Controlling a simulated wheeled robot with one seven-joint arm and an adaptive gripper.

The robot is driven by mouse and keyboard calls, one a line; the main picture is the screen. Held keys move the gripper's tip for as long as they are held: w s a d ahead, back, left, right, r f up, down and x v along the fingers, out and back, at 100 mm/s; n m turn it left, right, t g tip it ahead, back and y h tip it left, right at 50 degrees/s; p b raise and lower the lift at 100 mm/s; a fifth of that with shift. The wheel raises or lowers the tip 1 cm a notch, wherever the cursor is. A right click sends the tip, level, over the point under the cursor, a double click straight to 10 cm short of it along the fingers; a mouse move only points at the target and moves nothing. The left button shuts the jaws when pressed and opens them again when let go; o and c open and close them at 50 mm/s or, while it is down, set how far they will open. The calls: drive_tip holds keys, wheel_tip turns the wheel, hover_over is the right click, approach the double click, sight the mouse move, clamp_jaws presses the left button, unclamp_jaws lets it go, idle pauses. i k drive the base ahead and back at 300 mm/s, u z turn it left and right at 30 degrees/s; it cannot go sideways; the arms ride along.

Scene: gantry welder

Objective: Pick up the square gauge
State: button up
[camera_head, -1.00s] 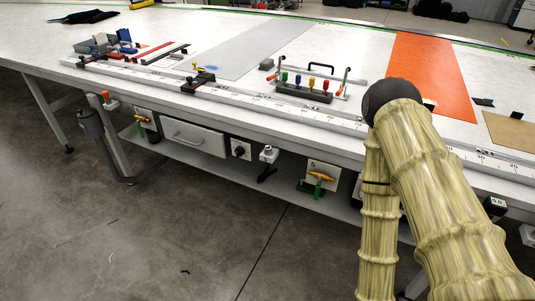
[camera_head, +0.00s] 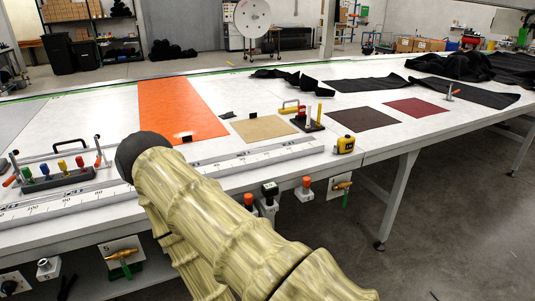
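I cannot make out for certain which thing is the square gauge. A small stand (camera_head: 307,122) with a dark base and upright yellow and white pieces sits on the table right of centre, and a yellow-handled tool (camera_head: 290,107) lies just behind it. Small dark pieces (camera_head: 227,115) lie near the orange sheet; their shape is too small to tell. My arm, in a tan ribbed sleeve with a black rounded joint, crosses the lower left and hides part of the table's front edge. My gripper does not show.
Open floor lies at right.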

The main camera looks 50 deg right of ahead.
sight(269, 189)
drive_tip(key=z, duration=1.6)
drive_tip(key=k, duration=0.5)
drive_tip(key=u, duration=1.45)
drive_tip(key=i, duration=0.9)
drive_tip(key=z, duration=1.85)
